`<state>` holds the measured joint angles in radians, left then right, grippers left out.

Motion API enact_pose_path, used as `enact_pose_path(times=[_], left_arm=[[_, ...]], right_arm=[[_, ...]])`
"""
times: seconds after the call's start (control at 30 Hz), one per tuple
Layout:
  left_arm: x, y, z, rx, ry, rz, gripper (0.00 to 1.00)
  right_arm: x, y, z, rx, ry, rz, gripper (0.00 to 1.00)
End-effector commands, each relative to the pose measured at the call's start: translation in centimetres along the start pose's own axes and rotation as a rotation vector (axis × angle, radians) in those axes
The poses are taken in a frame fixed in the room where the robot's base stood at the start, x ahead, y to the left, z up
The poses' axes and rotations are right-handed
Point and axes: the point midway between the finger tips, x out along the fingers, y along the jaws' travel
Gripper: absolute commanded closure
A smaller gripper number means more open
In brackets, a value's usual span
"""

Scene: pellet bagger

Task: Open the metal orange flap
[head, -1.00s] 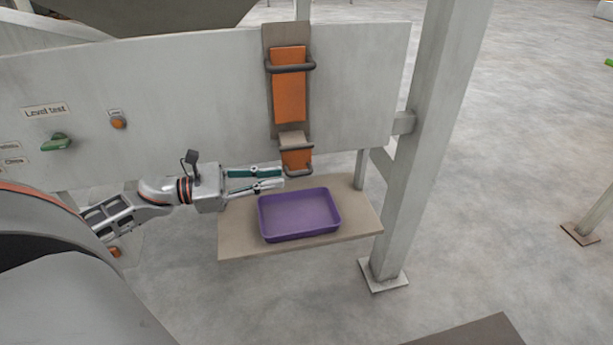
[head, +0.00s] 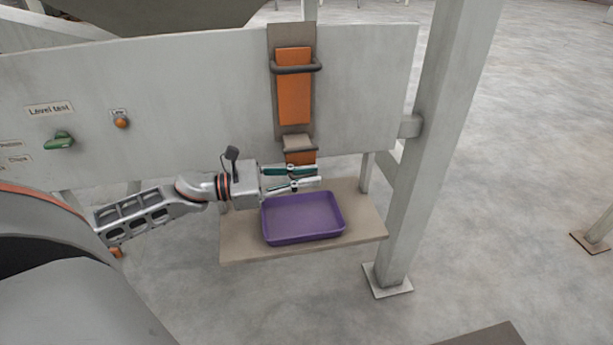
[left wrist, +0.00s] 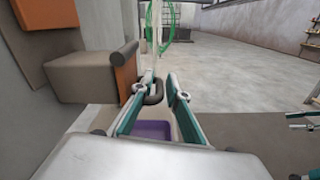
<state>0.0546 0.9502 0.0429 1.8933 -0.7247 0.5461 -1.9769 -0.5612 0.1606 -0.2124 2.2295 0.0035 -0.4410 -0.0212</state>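The lower orange flap (head: 300,157) is a small metal plate below a grey block on the machine's chute. In the left wrist view, the orange flap (left wrist: 126,75) is edge-on at left, with its dark bar handle (left wrist: 154,90) below it. My left gripper (head: 318,176) is in front of the flap's lower end and hides its handle in the head view. In the left wrist view, my left gripper (left wrist: 161,82) has its fingers apart, with the handle showing between the fingertips, nearer the left finger. Contact cannot be told. Part of my right gripper (left wrist: 303,121) seems to show at the right edge.
A purple tray (head: 304,239) stands on a beige shelf (head: 235,238) just below my left gripper. A taller orange panel (head: 293,95) with a bar handle (head: 297,68) is above. A grey post (head: 415,190) stands right of the shelf. Open floor lies beyond.

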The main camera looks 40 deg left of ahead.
Motion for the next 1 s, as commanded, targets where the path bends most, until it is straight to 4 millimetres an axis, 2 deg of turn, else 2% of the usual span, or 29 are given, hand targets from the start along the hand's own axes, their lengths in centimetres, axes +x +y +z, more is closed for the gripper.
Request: enact_pose_path(times=[0.03,0.07,0.1,0.37,0.57,0.7,1.0], left_arm=[[0.0,0.0,0.0,0.000,0.000,0.000,0.90],[0.0,0.0,0.0,0.000,0.000,0.000,0.98],[0.0,0.0,0.0,0.000,0.000,0.000,1.00],[0.0,0.0,0.1,-0.006,-0.001,0.000,1.00],[0.0,-0.1,0.7,-0.056,-0.004,0.001,1.00],[0.0,-0.4,1.4,-0.135,-0.007,0.001,1.00],[0.0,-1.0,3.2,-0.397,-0.008,0.000,1.00]], right_arm=[[0.0,0.0,0.0,0.000,0.000,0.000,0.60],[0.0,0.0,0.0,0.000,0.000,0.000,0.60],[0.0,0.0,0.0,-0.001,0.000,0.000,0.60],[0.0,0.1,-0.2,-0.002,0.003,0.001,0.60],[-0.1,0.4,-1.1,-0.006,0.017,0.007,0.60],[-0.2,0.9,-1.6,-0.010,0.024,0.014,0.60],[-1.1,1.6,-1.0,-0.012,-0.003,0.031,0.60]])
